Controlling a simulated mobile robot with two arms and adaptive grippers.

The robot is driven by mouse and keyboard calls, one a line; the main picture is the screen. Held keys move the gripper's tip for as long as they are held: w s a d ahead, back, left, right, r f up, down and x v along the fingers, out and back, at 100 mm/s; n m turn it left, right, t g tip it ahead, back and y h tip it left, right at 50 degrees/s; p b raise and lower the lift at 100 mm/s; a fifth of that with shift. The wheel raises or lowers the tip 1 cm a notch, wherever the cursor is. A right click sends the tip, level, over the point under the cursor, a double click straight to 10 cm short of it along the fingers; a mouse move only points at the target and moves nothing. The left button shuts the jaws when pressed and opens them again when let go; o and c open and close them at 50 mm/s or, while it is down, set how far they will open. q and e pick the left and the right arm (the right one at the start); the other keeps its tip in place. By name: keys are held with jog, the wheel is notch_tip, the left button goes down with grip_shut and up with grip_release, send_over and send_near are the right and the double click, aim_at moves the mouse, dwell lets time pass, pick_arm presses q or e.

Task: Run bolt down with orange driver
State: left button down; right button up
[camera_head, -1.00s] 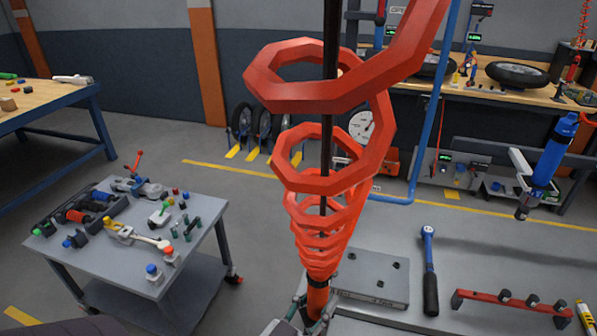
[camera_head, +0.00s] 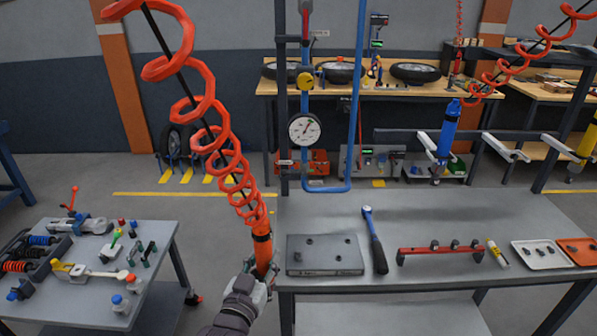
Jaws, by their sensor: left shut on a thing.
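The orange driver (camera_head: 262,250) hangs at the end of a red coiled hose (camera_head: 212,125) and stands nearly upright. My left gripper (camera_head: 262,277) is shut on its lower part. The driver is just left of a grey plate (camera_head: 322,248) on the bench, which has several small dark bolts or holes on it. I cannot tell which of these are bolts. The driver's tip is hidden by the gripper. My right gripper is not in view.
A ratchet (camera_head: 375,245), red rail (camera_head: 425,250), marker (camera_head: 497,253), white tray (camera_head: 541,263) and orange tray (camera_head: 580,262) lie on the grey bench (camera_head: 400,208). A blue driver (camera_head: 447,130) hangs behind. A tool cart (camera_head: 150,255) stands at left. The bench's back strip is clear.

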pick_arm(q)
jog(key=w+d+r+m+g+h+p, duration=0.1)
jog(key=w+d+r+h, duration=0.1)
jog(key=w+d+r, duration=0.35)
jog(key=w+d+r+m+h+p, duration=0.1)
jog(key=w+d+r, duration=0.1)
jog(key=w+r, duration=0.5)
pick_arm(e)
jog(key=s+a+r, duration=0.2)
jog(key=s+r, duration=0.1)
pick_arm(q)
notch_tip(320, 180, down, 10)
jog(key=w+b, duration=0.1)
jog(key=b, duration=0.6)
jog(key=shift+w+a+b, duration=0.15)
jog(key=shift+b, duration=0.2)
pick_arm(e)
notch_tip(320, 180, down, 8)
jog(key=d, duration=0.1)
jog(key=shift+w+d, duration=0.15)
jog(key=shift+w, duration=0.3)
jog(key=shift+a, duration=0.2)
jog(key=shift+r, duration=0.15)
pick_arm(q)
jog(key=shift+f, duration=0.2)
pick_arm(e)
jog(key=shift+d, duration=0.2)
